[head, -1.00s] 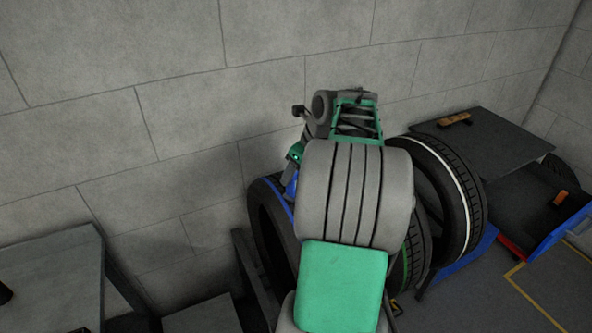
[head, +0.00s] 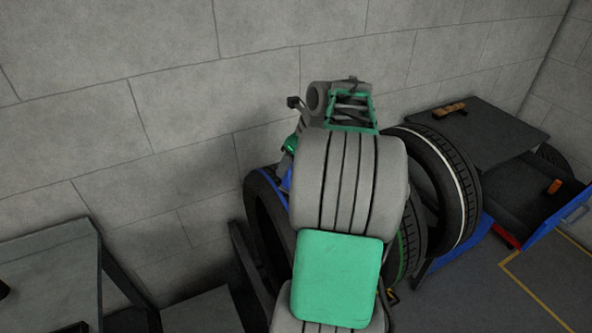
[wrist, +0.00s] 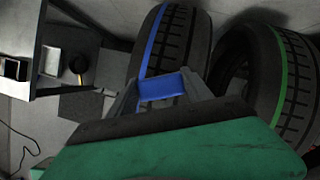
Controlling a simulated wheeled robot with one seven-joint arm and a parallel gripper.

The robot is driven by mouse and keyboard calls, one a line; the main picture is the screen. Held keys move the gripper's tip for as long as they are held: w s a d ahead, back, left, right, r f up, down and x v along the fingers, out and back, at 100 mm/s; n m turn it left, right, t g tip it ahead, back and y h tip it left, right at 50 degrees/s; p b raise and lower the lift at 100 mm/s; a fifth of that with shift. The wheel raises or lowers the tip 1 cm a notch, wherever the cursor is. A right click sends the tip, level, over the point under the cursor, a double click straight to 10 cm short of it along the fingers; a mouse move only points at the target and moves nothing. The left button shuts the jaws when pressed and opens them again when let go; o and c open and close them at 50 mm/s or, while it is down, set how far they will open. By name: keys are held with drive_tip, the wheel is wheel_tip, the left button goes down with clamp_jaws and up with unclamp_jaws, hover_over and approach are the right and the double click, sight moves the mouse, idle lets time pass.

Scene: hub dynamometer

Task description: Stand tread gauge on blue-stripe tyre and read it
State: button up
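The blue-stripe tyre (head: 258,222) stands upright, left of and partly behind my arm in the head view. Its tread and blue stripe (wrist: 155,42) face the wrist camera at the top middle. My gripper (wrist: 163,92) has its grey fingers on either side of a blue block (wrist: 161,87), which looks to be the tread gauge. The block overlaps the tyre's tread in the wrist view; I cannot tell whether it touches. In the head view my arm hides most of the gripper, and only a bit of blue (head: 286,180) shows. The gauge's reading is not visible.
A green-stripe tyre (wrist: 280,80) stands right of the blue-stripe one. A white-stripe tyre (head: 465,185) is further right. A dark table (head: 490,135) with an orange-brown item and a blue-edged open tray (head: 555,235) lie beyond. A grey bench (head: 50,265) is at left; a wall stands behind.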

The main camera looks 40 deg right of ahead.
drive_tip(key=o, duration=0.5)
drive_tip(key=v, duration=0.7)
drive_tip(key=shift+s+r+p, duration=0.2)
drive_tip(key=shift+r+p, duration=0.15)
drive_tip(key=shift+p, duration=0.05)
